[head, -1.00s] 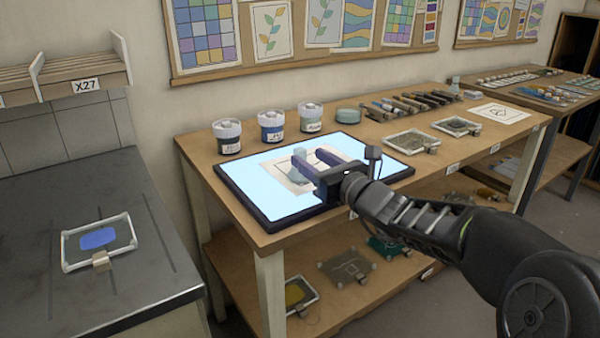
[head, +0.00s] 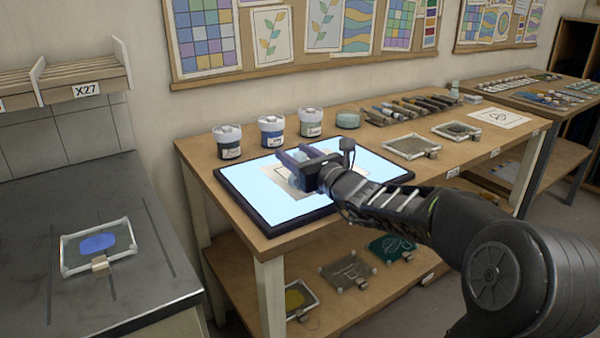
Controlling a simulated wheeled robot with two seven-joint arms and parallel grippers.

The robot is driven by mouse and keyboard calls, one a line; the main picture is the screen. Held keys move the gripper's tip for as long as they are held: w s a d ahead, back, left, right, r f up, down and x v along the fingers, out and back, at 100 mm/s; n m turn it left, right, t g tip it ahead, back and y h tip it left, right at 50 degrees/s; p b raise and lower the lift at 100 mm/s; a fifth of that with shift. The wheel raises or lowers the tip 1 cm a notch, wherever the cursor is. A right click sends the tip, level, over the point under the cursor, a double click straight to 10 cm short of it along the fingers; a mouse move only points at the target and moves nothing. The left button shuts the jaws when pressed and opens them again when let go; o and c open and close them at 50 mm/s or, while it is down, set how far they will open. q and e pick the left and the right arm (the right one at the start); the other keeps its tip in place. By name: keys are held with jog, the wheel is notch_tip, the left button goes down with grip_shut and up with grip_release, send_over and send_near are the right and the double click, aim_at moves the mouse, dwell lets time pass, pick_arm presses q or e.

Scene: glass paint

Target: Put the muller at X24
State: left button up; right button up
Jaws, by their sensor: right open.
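The light table (head: 245,204) is a glowing pale-blue panel in a dark frame on the wooden bench. A white sheet with a grey drawing (head: 270,180) lies on it. A small pale glassy piece, which looks like the muller (head: 299,156), stands over the sheet and is mostly hidden by my right gripper. My right gripper (head: 291,157) is open, with its fingers around or just beside this piece; I cannot tell whether they touch it. No label X24 is readable. My left gripper is not in view.
Several lidded jars (head: 271,131) and a round green tin (head: 347,119) stand behind the light table. Glass panes (head: 410,146) and tools lie further right. A framed pane with a blue patch (head: 97,243) lies on the dark counter, below the shelf labelled X27 (head: 87,89).

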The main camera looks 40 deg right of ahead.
jog(key=shift+w, duration=0.55)
jog(key=shift+c, duration=0.5)
grip_shut()
